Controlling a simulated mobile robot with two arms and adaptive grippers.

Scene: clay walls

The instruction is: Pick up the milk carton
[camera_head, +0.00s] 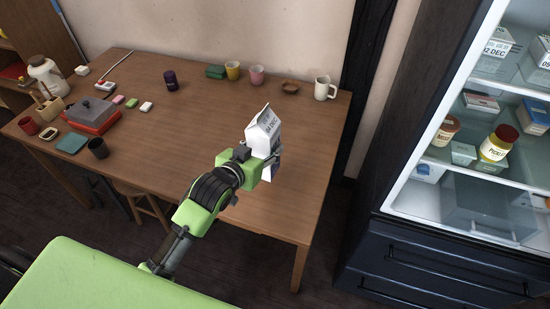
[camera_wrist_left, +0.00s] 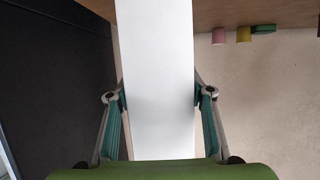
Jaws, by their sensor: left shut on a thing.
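The white milk carton (camera_head: 264,132), with a gabled top and dark print, is upright with a slight tilt over the right part of the wooden table. My left gripper (camera_head: 270,166) is shut around the carton's middle. In the left wrist view the carton (camera_wrist_left: 155,70) is a plain white face filling the space between the two fingers of my left gripper (camera_wrist_left: 160,95). The carton's lower part is mostly hidden by the gripper, and I cannot tell whether its base touches the table. My right gripper is not in view.
The wooden table (camera_head: 200,105) has a white mug (camera_head: 324,88), a brown bowl (camera_head: 290,87), a pink cup (camera_head: 257,75) and a yellow cup (camera_head: 233,70) along its back. An open, stocked fridge (camera_head: 430,165) is at right.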

